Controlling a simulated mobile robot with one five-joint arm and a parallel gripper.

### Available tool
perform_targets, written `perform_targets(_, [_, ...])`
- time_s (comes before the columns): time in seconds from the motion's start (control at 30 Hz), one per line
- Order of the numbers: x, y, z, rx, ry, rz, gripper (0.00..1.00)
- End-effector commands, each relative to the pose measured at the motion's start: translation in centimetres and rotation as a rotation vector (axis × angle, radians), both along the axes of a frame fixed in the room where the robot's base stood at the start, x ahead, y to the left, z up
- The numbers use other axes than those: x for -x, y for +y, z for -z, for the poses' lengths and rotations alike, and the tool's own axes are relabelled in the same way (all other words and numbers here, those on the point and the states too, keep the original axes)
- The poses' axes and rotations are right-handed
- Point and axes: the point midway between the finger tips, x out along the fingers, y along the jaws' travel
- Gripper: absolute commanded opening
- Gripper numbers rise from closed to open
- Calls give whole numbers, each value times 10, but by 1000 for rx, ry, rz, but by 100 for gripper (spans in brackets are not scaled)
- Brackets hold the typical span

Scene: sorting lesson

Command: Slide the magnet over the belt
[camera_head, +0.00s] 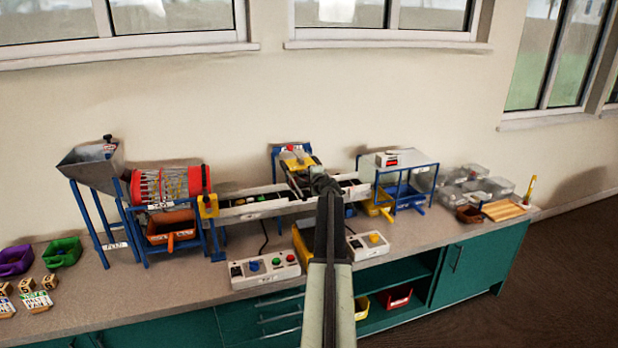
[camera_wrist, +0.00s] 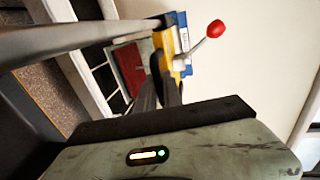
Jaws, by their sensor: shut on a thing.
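The belt (camera_head: 248,200) is a dark strip between pale side rails, running left to right on the worktop. The magnet (camera_head: 300,160), a yellow and black unit with a red part, is at its middle, in front of a blue stand. My gripper (camera_head: 322,183) reaches it from the front and is shut on it; my arm hides part of the magnet and belt. In the wrist view, my fingers (camera_wrist: 167,88) meet the yellow part of the magnet (camera_wrist: 176,50). A lever with a red ball sticks out beside it. The belt's dark surface (camera_wrist: 104,80) shows at the left.
A red drum (camera_head: 170,185) with a grey hopper (camera_head: 90,160) stands left of the belt. A blue frame (camera_head: 408,185) with bins stands at its right end. Button boxes (camera_head: 264,269) lie in front. Clear tubs (camera_head: 475,187) are at the far right.

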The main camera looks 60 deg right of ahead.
Motion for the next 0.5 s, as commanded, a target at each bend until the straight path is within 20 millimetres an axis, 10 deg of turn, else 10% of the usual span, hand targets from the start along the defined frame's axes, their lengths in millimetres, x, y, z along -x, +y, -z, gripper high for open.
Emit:
perform_targets(0.17, [-2, -1, -2, 0, -5, 3, 0])
perform_targets(0.27, [-2, -1, -2, 0, -5, 3, 32])
perform_targets(0.5, [-1, -1, -1, 1, -3, 2, 32])
